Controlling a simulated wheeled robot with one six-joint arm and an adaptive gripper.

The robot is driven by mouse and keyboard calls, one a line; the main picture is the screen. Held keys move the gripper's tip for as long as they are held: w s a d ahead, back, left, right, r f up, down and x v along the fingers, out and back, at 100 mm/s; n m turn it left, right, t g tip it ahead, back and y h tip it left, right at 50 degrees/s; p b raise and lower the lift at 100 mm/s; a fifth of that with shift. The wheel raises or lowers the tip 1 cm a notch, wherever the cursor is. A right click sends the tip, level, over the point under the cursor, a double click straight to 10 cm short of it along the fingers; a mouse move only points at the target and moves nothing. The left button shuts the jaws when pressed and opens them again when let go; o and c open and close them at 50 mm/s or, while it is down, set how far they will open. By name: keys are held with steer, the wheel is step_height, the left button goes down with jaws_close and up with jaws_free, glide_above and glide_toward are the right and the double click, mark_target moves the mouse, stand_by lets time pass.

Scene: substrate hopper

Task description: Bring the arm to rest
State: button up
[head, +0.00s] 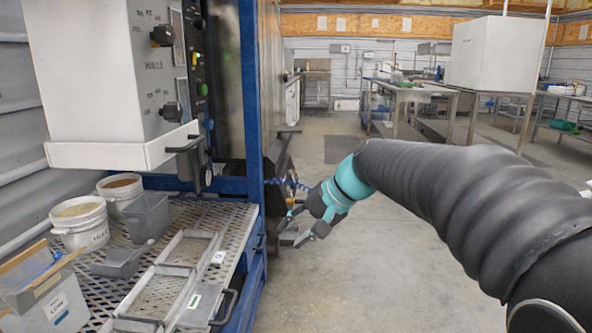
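My arm, in a black ribbed sleeve, reaches in from the right edge of the head view toward the middle. My gripper (294,226) is at its end, past a teal wrist, and points down and to the left. Its fingers look spread apart with nothing between them. It hangs over the concrete floor, just right of the blue frame post (252,110) of the hopper machine. I cannot tell whether it touches the dark metal parts behind it.
A perforated shelf (225,217) at the left bears white buckets (80,222), a grey scoop (122,262), a metal tray frame (190,250) and a box (45,300). A white control cabinet (90,70) hangs above. Metal tables (415,92) stand at the back right. The middle floor (400,270) is clear.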

steer(key=s+d+f+t+h, duration=0.1)
steer(key=s+d+f+h, duration=0.1)
steer(key=s+d, duration=0.3)
steer(key=s+d+f+n+h, duration=0.1)
steer(key=s+d+f+h, duration=0.2)
steer(key=s, duration=0.8)
steer(key=s+d+f+n+t+h+p, duration=0.1)
steer(key=s+d+f+h, duration=0.1)
steer(key=s+d, duration=0.6)
steer(key=shift+s+f+t+h, duration=0.3)
steer(key=shift+s+f, duration=0.25)
steer(key=shift+f, duration=0.15)
steer(key=shift+d, duration=0.1)
